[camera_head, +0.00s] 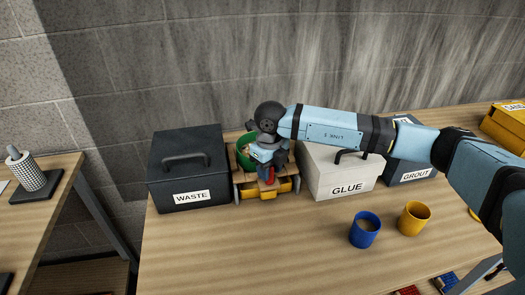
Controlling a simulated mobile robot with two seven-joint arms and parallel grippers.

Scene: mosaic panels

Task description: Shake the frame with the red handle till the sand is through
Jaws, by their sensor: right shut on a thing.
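A small wooden frame (237,174) stands between the black WASTE box and the white GLUE box at the back of the table. A red handle (270,174) shows at its front. My right gripper (268,172) points down over the frame and is shut on the red handle; the fingertips are small and partly covered by the wrist. A green round container (242,151) sits at the frame's back left, partly hidden by my arm. Yellow trays (285,184) show beneath the frame. Sand in the frame cannot be made out. My left gripper is not in view.
The WASTE box (196,168) is close on the left, the GLUE box (325,180) close on the right, with a GROUT box (410,168) beyond. A blue cup (365,232) with brownish contents and a yellow cup (414,219) stand in front. The front-left tabletop is clear.

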